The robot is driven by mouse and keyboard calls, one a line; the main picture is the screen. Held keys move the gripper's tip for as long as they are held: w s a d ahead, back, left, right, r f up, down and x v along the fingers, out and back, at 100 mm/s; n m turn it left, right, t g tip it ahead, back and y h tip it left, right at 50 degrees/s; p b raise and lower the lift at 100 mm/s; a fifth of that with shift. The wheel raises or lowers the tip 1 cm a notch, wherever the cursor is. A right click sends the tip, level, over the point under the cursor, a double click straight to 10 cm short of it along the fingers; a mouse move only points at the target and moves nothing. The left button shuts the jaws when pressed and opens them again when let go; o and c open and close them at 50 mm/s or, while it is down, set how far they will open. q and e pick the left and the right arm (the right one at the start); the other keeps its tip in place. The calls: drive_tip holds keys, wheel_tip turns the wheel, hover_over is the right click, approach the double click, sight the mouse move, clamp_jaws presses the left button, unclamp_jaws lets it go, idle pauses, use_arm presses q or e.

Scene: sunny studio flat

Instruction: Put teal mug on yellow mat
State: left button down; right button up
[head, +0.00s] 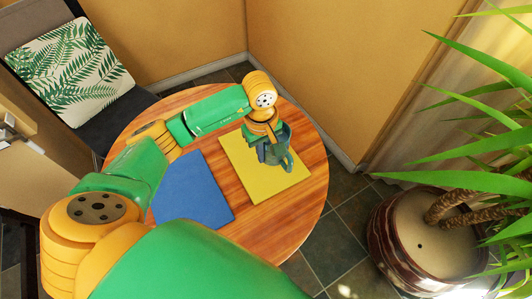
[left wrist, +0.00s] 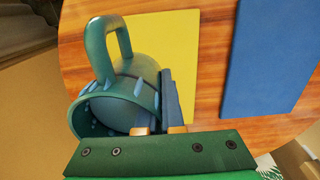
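The teal mug (head: 282,157) is over the yellow mat (head: 264,187) in the head view. The left wrist view shows the mug (left wrist: 97,90) close up, its open rim towards the camera and its handle towards the top of the picture. My left gripper (head: 268,143) is at the mug; in the left wrist view its fingers (left wrist: 160,118) pinch the mug's wall, one inside and one outside. The yellow mat also shows behind the mug (left wrist: 180,45). I cannot tell whether the mug's base touches the mat. My right gripper is not in view.
A blue mat (head: 193,190) lies beside the yellow one on the round wooden table (head: 304,205). A chair with a leaf-pattern cushion (head: 70,70) stands at upper left. A large potted plant (head: 425,240) stands on the floor at right. The yellow mat's near part is clear.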

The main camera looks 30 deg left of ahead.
sight(267, 153)
use_arm(q)
drive_tip(key=w+f, duration=0.3)
drive_tip(key=shift+a+f, duration=0.2)
drive_tip(key=shift+f, duration=0.05)
drive_tip(key=shift+f+b, duration=0.3)
drive_tip(key=shift+f, duration=1.35)
drive_tip(key=c, duration=1)
unclamp_jaws()
drive_tip(key=shift+c, duration=0.2)
drive_tip(key=r, duration=1.2)
drive_tip(key=shift+s+a+r, duration=0.1)
drive_tip(key=shift+s+r, duration=0.05)
drive_tip(key=shift+s, duration=0.05)
